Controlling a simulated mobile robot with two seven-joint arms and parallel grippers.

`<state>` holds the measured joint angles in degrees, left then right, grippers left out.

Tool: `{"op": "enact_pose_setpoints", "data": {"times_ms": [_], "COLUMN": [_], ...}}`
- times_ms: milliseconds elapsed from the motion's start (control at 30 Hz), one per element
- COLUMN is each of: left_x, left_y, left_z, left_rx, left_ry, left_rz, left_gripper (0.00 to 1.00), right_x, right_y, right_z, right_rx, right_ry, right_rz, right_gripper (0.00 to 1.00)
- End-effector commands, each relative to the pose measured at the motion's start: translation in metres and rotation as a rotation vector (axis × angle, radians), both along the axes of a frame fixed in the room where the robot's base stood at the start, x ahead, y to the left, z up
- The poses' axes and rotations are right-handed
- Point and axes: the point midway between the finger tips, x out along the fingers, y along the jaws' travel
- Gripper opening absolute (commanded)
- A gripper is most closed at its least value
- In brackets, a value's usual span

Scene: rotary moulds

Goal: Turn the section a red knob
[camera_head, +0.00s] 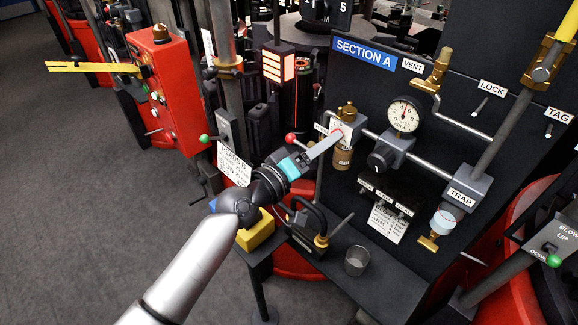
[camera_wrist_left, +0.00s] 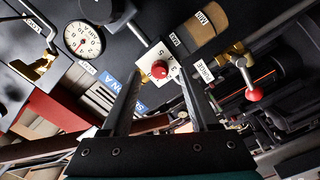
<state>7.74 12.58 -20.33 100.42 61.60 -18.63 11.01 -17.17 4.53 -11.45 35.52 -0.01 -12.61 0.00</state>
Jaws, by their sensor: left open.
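The Section A panel (camera_head: 420,200) carries a white dial plate with numbers, and a round red knob (camera_wrist_left: 160,69) sits in its middle in the left wrist view. In the head view my gripper tips cover most of the dial (camera_head: 347,128). My left gripper (camera_head: 336,136) reaches in from the lower left with its tips close in front of the dial. In the left wrist view its two fingers (camera_wrist_left: 157,78) are apart, one to each side of the knob, with nothing held. I cannot tell whether they touch it. My right gripper is not in view.
A red ball handle (camera_wrist_left: 254,94) on a brass valve is right of the knob in the left wrist view. A pressure gauge (camera_head: 404,115) and the regulator below it stand right of the dial. A yellow block (camera_head: 256,232) and a metal cup (camera_head: 357,260) are below.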

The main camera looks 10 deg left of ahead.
Motion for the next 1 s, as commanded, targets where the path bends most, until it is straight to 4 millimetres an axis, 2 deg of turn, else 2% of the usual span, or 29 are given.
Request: {"op": "enact_pose_setpoints", "data": {"times_ms": [400, 567, 767, 1000], "left_x": [-0.069, -0.09, -0.104, -0.107], "left_y": [0.049, 0.064, 0.075, 0.078], "left_z": [-0.002, -0.002, -0.001, 0.0], "left_rx": [0.006, 0.004, 0.001, 0.0], "left_ry": [0.003, 0.002, 0.002, 0.0], "left_rz": [-0.002, -0.004, -0.001, 0.0], "left_gripper": [0.61, 0.61, 0.61, 0.61], "right_x": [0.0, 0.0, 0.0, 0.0], "right_y": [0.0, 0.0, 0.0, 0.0], "right_z": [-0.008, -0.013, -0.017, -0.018], "right_rx": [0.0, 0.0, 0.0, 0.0], "right_ry": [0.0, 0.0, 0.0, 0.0], "right_rz": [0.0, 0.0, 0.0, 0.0], "right_gripper": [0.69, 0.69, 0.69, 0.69]}}
